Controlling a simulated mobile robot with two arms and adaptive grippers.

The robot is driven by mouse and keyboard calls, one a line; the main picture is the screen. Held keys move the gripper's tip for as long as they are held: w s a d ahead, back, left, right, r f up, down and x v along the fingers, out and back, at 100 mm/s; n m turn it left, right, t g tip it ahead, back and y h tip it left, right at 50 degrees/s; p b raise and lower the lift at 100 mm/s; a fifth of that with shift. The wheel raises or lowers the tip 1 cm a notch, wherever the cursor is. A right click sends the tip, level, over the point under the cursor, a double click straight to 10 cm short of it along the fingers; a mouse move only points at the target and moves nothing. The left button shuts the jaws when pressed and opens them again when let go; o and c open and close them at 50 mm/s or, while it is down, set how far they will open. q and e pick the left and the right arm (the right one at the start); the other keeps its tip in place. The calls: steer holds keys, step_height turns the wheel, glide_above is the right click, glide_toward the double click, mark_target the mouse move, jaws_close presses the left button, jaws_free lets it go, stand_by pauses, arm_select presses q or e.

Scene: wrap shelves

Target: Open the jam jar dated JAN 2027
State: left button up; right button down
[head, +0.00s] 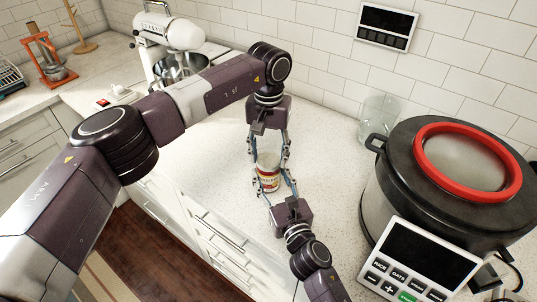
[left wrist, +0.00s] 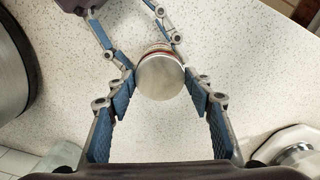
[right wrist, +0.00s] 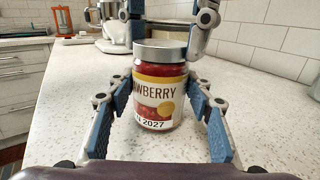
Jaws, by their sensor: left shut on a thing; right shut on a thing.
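A jam jar (head: 268,181) with a silver lid and red contents stands upright on the pale counter. In the right wrist view the jar (right wrist: 160,92) shows a label with "WBERRY" and a date ending in "2027"; the month is partly hidden. My left gripper (head: 268,156) reaches down from above and is shut on the lid (left wrist: 160,77), one finger on each side. My right gripper (head: 270,185) comes in low from the front and is shut on the jar body, its fingers on both sides.
A large cooker (head: 399,197) with a red-ringed lid stands to the right, a clear glass (head: 378,112) behind it. A stand mixer (head: 170,32) stands at the back left. The counter's front edge, above white drawers (head: 205,240), is left of the jar.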

arm_select(q)
steer(key=n, duration=0.4)
arm_select(e)
steer(key=shift+r, duration=0.1)
arm_select(q)
steer(key=n, duration=0.3)
steer(key=shift+n, duration=0.3)
steer(key=n, duration=0.6)
steer(key=shift+r+n, duration=0.1)
steer(key=shift+n, duration=0.2)
steer(key=n, duration=0.6)
steer(key=shift+n, duration=0.3)
steer(key=n, duration=2)
steer(key=shift+w+r, duration=0.1)
steer(key=n, duration=0.6)
steer(key=shift+n, duration=0.4)
steer(key=n, duration=0.6)
steer(key=shift+r, duration=0.2)
